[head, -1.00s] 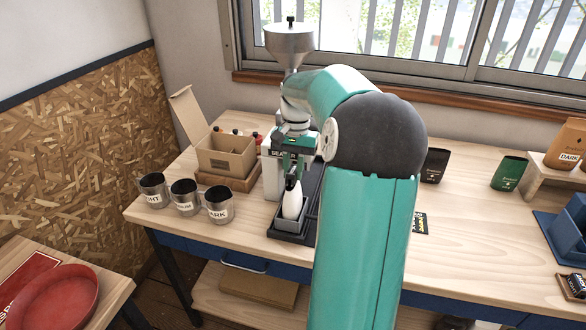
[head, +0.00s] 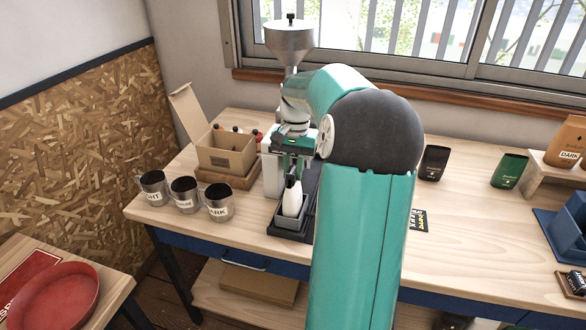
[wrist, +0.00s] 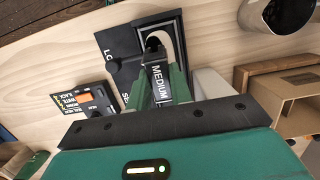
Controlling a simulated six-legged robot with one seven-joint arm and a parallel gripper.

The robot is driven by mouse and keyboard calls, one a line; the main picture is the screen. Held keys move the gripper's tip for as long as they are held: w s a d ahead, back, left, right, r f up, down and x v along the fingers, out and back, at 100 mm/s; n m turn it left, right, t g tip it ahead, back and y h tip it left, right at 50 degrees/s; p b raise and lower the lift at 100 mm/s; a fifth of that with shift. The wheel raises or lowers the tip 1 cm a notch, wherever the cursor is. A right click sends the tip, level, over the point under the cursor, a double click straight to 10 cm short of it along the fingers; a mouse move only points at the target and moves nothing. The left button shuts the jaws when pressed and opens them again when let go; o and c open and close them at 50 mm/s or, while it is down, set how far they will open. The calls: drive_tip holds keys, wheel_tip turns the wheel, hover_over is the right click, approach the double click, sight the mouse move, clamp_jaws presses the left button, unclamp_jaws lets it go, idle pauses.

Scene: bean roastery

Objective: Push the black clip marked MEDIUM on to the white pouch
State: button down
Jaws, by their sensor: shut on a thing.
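The black clip marked MEDIUM (wrist: 159,80) is between the green fingers of my gripper (wrist: 160,90) in the wrist view, with its white lettering facing the camera. My gripper (head: 291,167) is shut on it and points down, just above the white pouch (head: 293,199) in the head view. The pouch stands upright in a dark holder (head: 290,226) on the bench. In the wrist view the pouch's pale rounded edge (wrist: 168,33) shows just beyond the clip. I cannot tell whether the clip touches the pouch; the head view hides the clip.
Three labelled metal cups (head: 185,196) stand left of the holder. An open cardboard box (head: 228,152) is behind them. A black pouch (head: 434,162) and a green pouch (head: 510,170) stand to the right.

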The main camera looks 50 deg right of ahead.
drive_tip(key=shift+f, duration=0.5)
idle(0.5)
drive_tip(key=c, duration=1.2)
unclamp_jaws()
drive_tip(key=shift+o, duration=0.5)
drive_tip(key=o, duration=0.4)
drive_tip(key=shift+r, duration=0.1)
drive_tip(key=shift+r, duration=3.5)
drive_tip(key=shift+a, duration=0.1)
